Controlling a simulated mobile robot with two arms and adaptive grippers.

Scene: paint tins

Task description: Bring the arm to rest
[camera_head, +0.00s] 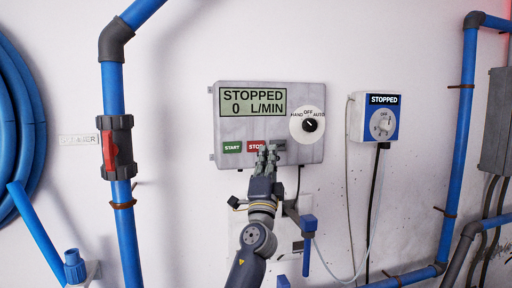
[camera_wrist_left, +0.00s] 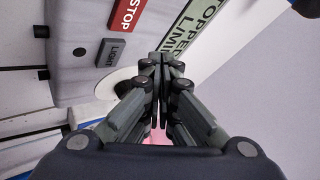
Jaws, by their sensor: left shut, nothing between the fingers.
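My left gripper (camera_head: 267,152) is in front of the lower part of a grey control panel (camera_head: 230,170) in the head view. Its fingers are shut and empty, pointing up at the panel. They partly cover the red STOP button (camera_head: 256,146) and a grey button (camera_head: 279,144). In the left wrist view the closed fingers (camera_wrist_left: 160,75) meet in the middle, with the grey LIGHT button (camera_wrist_left: 110,52) and the red STOP button (camera_wrist_left: 127,14) beyond to the left. I cannot tell whether the fingertips touch the panel. My right gripper is not in view.
The panel display (camera_head: 252,103) reads STOPPED, 0 L/MIN. A HAND/OFF/AUTO knob (camera_head: 309,125) sits right of it. A smaller blue-white box (camera_head: 376,117) also reads STOPPED. Blue pipes (camera_head: 128,240) run at both sides, with a red-handled valve (camera_head: 110,150) at left.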

